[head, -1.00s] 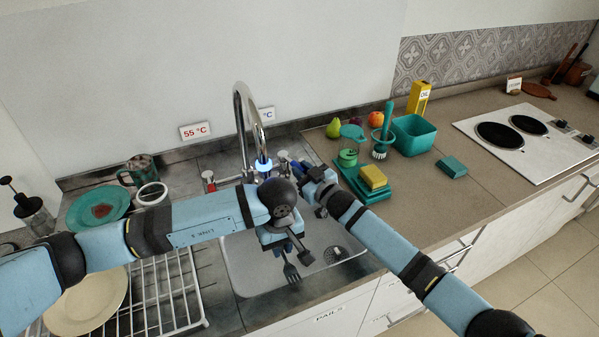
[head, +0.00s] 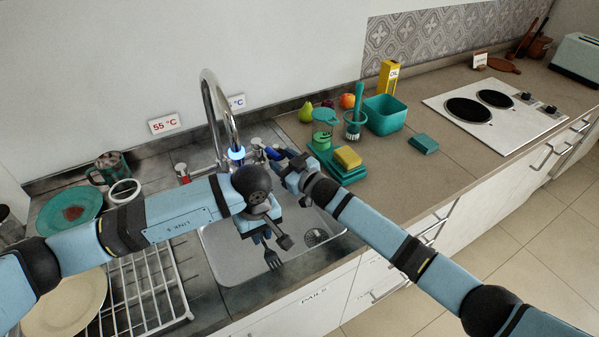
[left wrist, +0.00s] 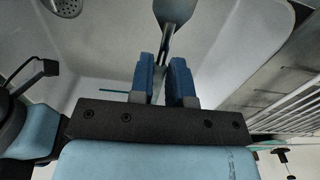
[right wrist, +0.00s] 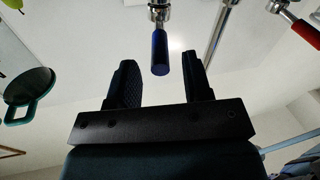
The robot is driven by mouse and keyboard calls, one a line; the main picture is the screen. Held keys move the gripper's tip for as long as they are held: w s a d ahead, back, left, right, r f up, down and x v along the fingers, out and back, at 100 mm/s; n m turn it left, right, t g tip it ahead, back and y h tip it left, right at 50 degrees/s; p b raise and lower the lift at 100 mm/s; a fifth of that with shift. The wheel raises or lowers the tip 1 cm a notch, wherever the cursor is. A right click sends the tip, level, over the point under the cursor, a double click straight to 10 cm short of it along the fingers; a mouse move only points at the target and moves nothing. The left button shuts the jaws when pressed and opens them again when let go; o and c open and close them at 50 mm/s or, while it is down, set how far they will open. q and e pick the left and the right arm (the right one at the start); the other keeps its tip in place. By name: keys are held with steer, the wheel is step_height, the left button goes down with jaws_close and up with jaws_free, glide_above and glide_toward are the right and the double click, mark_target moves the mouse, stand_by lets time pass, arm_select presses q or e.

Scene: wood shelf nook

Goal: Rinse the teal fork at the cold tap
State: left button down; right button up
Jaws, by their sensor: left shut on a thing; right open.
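The fork (head: 272,259), dark grey-blue in the head view, hangs tines down over the sink (head: 226,262). My left gripper (head: 261,234) is shut on its handle; the fork's head shows beyond the fingers in the left wrist view (left wrist: 173,12). The tap spout (head: 211,95) arches up behind my left wrist, with a glowing blue ring at its outlet. No water stream is visible. The blue cold-tap lever (head: 273,153) is at my open right gripper (head: 284,160). In the right wrist view the lever (right wrist: 160,54) lies between the spread fingers, apart from both.
The red tap lever (head: 184,177) is left of the spout, near a 55 °C sign (head: 164,123). A wire rack (head: 135,290) with plates stands left of the sink. Right of it are a yellow sponge (head: 347,157) on a teal block, a teal tub (head: 385,114) and a hob (head: 493,105).

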steer(key=v, duration=0.9)
steer(key=shift+s, duration=0.2)
steer(key=shift+d, duration=0.15)
steer(key=shift+w+r, duration=0.2)
steer(key=shift+r, duration=0.1)
steer(key=c, duration=0.6)
steer(key=shift+m+t+h, duration=0.3)
steer(key=shift+h, duration=0.4)
steer(key=w+r, duration=0.2)
steer(key=r, duration=0.1)
steer(key=shift+w+a, duration=0.3)
steer(key=shift+w, duration=0.1)
jaws_close()
steer(key=w+d+m+g+h, duration=0.25)
steer(key=w+g+h, duration=0.2)
steer(key=w, duration=0.65)
step_height(320, 180, up, 6)
steer(key=s+a+n+g, duration=0.2)
steer(key=a+g, duration=0.1)
steer(key=g, duration=0.5)
steer(key=s+a+f+g, duration=0.1)
steer(key=a+f, duration=0.4)
steer(key=f, duration=0.3)
steer(key=shift+s+a+f, duration=0.25)
steer(key=shift+s+a, duration=0.05)
steer(key=shift+a, duration=0.05)
